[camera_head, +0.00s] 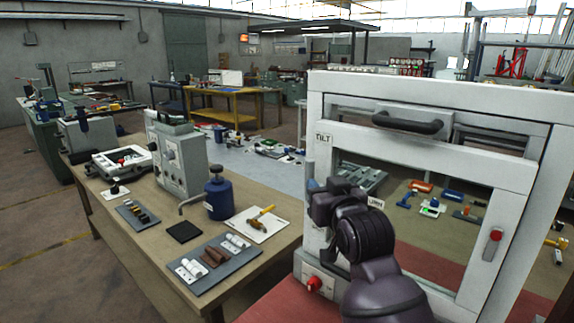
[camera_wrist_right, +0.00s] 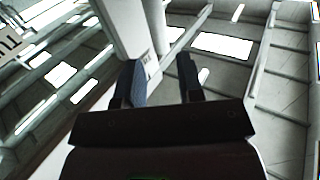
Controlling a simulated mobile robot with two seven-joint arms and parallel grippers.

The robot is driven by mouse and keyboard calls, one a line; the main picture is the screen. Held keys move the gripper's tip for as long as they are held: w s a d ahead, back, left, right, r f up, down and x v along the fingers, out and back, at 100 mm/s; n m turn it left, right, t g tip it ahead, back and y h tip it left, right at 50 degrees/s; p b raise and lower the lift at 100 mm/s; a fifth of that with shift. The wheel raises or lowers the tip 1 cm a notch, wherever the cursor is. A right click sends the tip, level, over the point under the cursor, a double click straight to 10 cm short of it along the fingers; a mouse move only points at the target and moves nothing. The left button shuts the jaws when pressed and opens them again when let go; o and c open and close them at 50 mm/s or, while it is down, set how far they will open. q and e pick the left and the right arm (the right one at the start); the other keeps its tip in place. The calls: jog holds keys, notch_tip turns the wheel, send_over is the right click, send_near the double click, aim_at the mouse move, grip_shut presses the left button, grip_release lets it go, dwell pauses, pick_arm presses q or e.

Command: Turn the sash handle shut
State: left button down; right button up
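The white sash (camera_head: 412,148) stands in a light frame (camera_head: 318,100) at the right of the head view. A black bar handle (camera_head: 408,124) is on its top rail and a red-topped lever (camera_head: 494,238) on its right stile. My right gripper (camera_head: 318,192) is at the left stile, between the TILT label (camera_head: 323,139) and a second small label (camera_head: 376,203). The gripper and arm hide part of the stile, so any handle there is not clear. In the right wrist view its two fingers (camera_wrist_right: 157,78) are apart, with a bluish surface by the left one. My left gripper is out of view.
A small panel with a red knob (camera_head: 315,284) sits below my right gripper. The workbench (camera_head: 150,250) at left holds a grey instrument (camera_head: 180,158), a blue canister (camera_head: 218,197) and trays of small parts. Tools lie on the surface behind the sash.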

aim_at(311, 173)
jog(key=p+x, duration=0.1)
jog(key=x, duration=0.9)
jog(key=shift+p, duration=0.4)
grip_shut()
